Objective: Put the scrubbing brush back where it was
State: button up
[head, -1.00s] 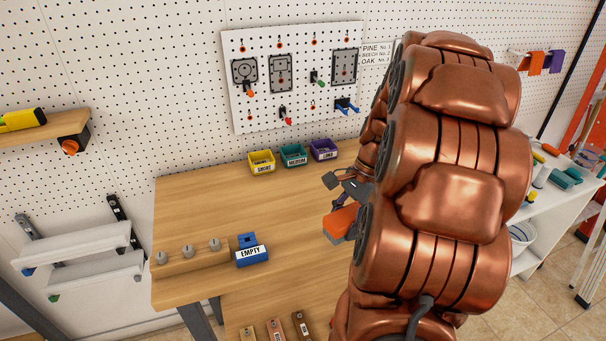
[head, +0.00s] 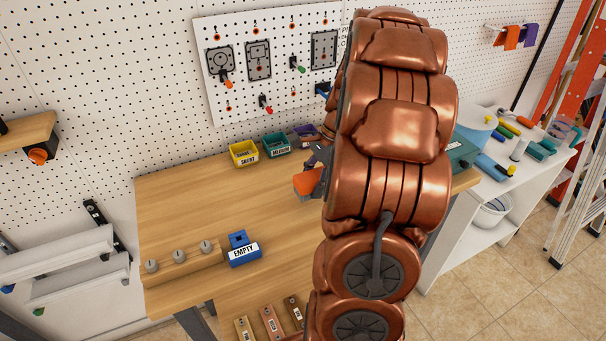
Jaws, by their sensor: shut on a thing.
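My gripper (head: 319,170) is shut on an orange, block-shaped thing, which looks like the scrubbing brush (head: 307,184). It is held above the wooden workbench (head: 215,201), left of my copper arm. My arm hides much of the gripper and part of the brush, so the grip and the bristles are not clear.
Yellow (head: 243,154), teal (head: 276,145) and purple bins stand at the bench's back. A blue EMPTY bin (head: 243,251) and a peg block (head: 185,265) are at left. A white shelf (head: 520,180) at right holds several coloured items, beside a ladder (head: 580,130).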

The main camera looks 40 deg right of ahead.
jog(key=w, duration=0.2)
jog(key=w+d+p, duration=0.1)
jog(key=w, duration=0.1)
jog(key=w+d, duration=0.1)
jog(key=w, duration=0.1)
jog(key=shift+d+f, duration=0.25)
jog(key=shift+f, duration=0.05)
jog(key=shift+f+p, duration=0.95)
jog(key=shift+f, duration=0.8)
jog(key=shift+f, duration=0.1)
jog(key=o, duration=1.1)
jog(key=shift+o, duration=0.2)
jog(key=b+v, duration=0.2)
jog(key=v, duration=1)
jog(key=shift+b, duration=0.3)
